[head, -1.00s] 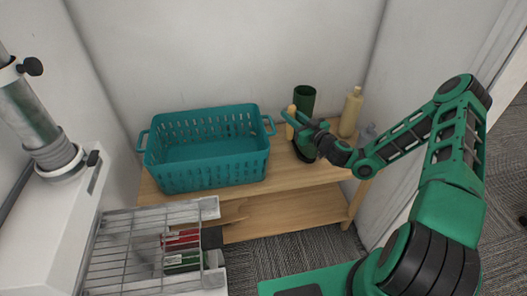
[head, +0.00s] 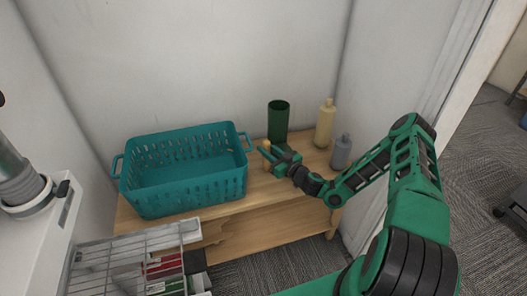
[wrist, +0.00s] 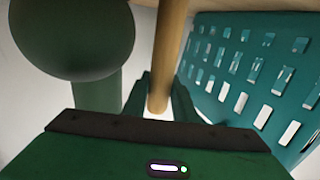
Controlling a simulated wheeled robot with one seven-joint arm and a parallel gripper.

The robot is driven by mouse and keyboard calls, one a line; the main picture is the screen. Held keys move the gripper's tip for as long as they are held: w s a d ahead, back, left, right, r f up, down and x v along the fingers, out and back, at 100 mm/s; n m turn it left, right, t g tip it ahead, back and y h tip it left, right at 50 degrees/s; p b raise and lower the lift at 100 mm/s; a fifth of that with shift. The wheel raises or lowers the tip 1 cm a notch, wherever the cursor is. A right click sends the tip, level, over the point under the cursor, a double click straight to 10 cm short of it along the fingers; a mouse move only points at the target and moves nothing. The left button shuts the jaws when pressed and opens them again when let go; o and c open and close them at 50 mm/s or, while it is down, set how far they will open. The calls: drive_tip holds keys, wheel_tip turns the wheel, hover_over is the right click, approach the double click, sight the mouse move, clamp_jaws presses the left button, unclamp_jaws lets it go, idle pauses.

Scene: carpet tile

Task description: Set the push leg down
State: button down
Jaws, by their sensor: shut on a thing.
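The push leg is a slim, pale wooden rod, and its tan top (head: 266,147) shows at my gripper in the head view. In the wrist view the rod (wrist: 166,65) runs between the two fingers. My gripper (head: 268,155) is shut on it over the wooden table, between the teal basket and the dark green cup. The fingers also show in the wrist view (wrist: 160,100). The leg's lower end is hidden in the head view, so I cannot tell whether it touches the table.
The teal basket (head: 185,187) stands left on the wooden table (head: 270,190). A dark green cup (head: 279,120) stands behind my gripper. A yellow bottle (head: 325,125) and a grey bottle (head: 341,152) stand right. A wire rack (head: 125,262) is at lower left. Walls close the back.

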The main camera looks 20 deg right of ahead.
drive_tip(key=c, duration=1.4)
unclamp_jaws()
drive_tip(key=shift+f, duration=0.1)
drive_tip(key=shift+c, duration=0.2)
drive_tip(key=v, duration=1.2)
